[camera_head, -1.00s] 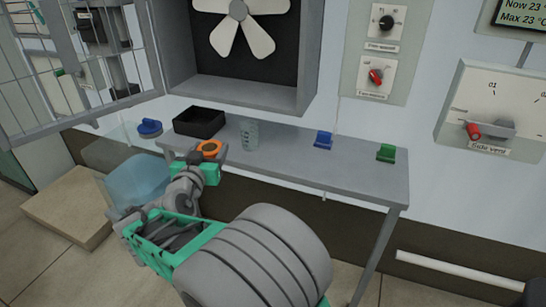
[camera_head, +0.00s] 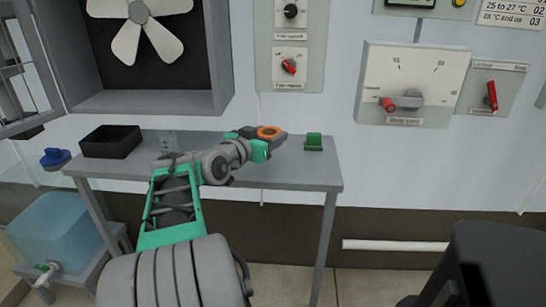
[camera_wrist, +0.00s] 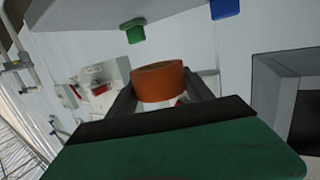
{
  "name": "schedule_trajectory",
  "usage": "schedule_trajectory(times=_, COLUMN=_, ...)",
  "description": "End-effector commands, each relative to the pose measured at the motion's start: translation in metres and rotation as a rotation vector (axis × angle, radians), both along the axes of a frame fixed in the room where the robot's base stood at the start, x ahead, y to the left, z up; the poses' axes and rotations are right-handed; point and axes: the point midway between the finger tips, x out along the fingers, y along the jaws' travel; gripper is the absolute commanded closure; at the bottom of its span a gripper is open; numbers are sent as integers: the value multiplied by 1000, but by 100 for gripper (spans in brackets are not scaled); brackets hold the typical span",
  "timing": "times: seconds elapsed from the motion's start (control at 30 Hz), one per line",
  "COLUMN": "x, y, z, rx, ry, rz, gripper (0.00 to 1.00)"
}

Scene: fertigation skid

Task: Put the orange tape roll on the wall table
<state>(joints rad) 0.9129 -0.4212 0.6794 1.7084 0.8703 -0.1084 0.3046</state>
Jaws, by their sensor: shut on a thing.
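The orange tape roll (camera_head: 269,132) is held between the two fingers of my gripper (camera_head: 274,136). In the wrist view the roll (camera_wrist: 158,82) sits between the dark fingers, which are shut on it. The grey wall table (camera_head: 300,174) stands against the wall. In the head view the roll and gripper appear over the table's right half, left of a green clip-like piece (camera_head: 314,142). The roll seems held above the top, but the exact gap cannot be told. My arm hides part of the table.
A blue piece (camera_wrist: 226,8) shows near the green one in the wrist view. The fan box (camera_head: 150,102) hangs above the left side. The table's front right is clear.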

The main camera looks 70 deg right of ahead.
Motion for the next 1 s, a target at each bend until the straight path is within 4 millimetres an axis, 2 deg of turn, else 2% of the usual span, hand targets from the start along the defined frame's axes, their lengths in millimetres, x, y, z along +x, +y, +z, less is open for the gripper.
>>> schedule_trajectory(times=0.03, x=-7, y=-14, z=-10, rx=4, ry=2, rz=-7, gripper=82)
schedule_trajectory(times=0.1, x=-12, y=-30, z=-24, rx=5, ry=3, rz=-5, gripper=82)
schedule_trajectory(times=0.2, x=-16, y=-47, z=-46, rx=3, ry=2, rz=-3, gripper=82)
schedule_trajectory(times=0.3, x=-19, y=-58, z=-57, rx=1, ry=0, rz=-1, gripper=82)
schedule_trajectory(times=0.47, x=-22, y=-69, z=-73, rx=1, ry=1, rz=0, gripper=82)
schedule_trajectory(times=0.6, x=-21, y=-69, z=-99, rx=2, ry=1, rz=2, gripper=82)
schedule_trajectory(times=0.97, x=-21, y=-68, z=-104, rx=0, ry=0, rz=2, gripper=82)
schedule_trajectory(times=1.0, x=-21, y=-68, z=-103, rx=0, ry=0, rz=2, gripper=40)
